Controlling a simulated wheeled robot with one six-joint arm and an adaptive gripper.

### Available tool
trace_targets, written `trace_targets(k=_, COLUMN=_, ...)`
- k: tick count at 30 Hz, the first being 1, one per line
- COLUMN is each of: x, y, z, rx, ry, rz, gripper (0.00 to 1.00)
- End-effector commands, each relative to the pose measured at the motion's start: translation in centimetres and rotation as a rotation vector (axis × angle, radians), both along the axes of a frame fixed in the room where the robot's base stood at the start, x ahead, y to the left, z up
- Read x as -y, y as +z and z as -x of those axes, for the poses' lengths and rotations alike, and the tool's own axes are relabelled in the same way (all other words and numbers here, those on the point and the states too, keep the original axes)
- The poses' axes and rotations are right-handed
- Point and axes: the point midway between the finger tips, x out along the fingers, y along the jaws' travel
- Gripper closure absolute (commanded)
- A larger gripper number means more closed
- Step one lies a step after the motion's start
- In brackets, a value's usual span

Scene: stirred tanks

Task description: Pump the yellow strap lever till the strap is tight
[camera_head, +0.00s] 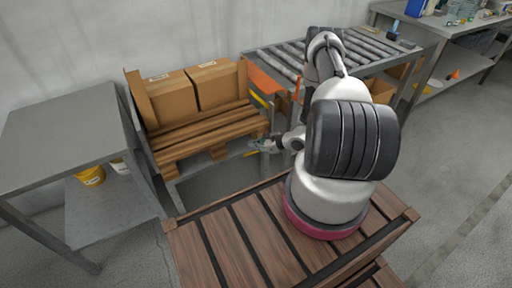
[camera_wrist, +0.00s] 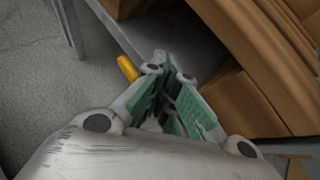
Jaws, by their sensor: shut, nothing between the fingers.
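A small yellow piece, which looks like the strap lever (camera_wrist: 127,68), shows in the wrist view just left of my fingertips. A small yellow bit, likely the same lever (camera_head: 251,154), shows at the lower right front of the pallet in the head view. My gripper (camera_wrist: 168,68) has green finger pads with the tips together and nothing between them. In the head view my gripper (camera_head: 258,145) is at the pallet's right front corner. It is beside the lever, and I cannot tell whether it touches. The strap cannot be made out, and most of the lever is hidden.
Two cartons (camera_head: 184,96) stand on a wooden pallet (camera_head: 207,132). A roller conveyor (camera_head: 330,55) with an orange panel (camera_head: 264,86) is to the right. A grey table (camera_head: 65,122) stands left, with a yellow bucket (camera_head: 91,176) on its lower shelf. Open floor lies below the pallet.

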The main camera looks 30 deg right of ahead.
Motion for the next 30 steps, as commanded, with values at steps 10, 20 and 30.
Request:
trace_targets(k=10, x=-0.3, y=-0.4, z=0.1, rx=-0.002, ry=0.001, rz=-0.001, gripper=1.0)
trace_targets(k=20, x=-0.5, y=-0.8, z=0.1, rx=-0.003, ry=0.001, rz=-0.001, gripper=1.0)
trace_targets(k=30, x=-0.7, y=-1.2, z=0.1, rx=-0.003, ry=0.0, rz=-0.001, gripper=1.0)
